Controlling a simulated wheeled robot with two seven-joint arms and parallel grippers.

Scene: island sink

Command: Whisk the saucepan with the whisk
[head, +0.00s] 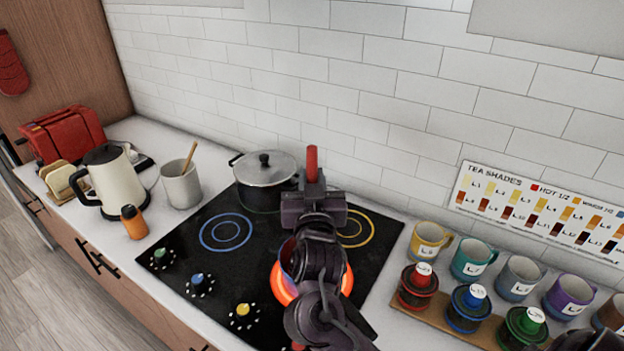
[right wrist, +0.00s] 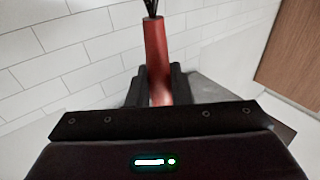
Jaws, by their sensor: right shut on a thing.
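My right gripper (head: 313,188) is shut on the red handle of the whisk (head: 312,160), above the hob. In the right wrist view the whisk handle (right wrist: 156,50) stands between the two fingers (right wrist: 160,88), with dark wires just showing at the top edge. The rest of the wires is out of view. A grey lidded saucepan (head: 265,172) with a black knob stands at the back of the hob, just left of my gripper. My left gripper is not in view.
The black hob (head: 190,255) has knobs along its left side. A kettle (head: 112,180), a grey crock (head: 181,184) and an orange bottle (head: 133,221) stand to the left. Labelled mugs (head: 473,258) and lidded jars (head: 468,307) crowd the right. A tiled wall closes the back.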

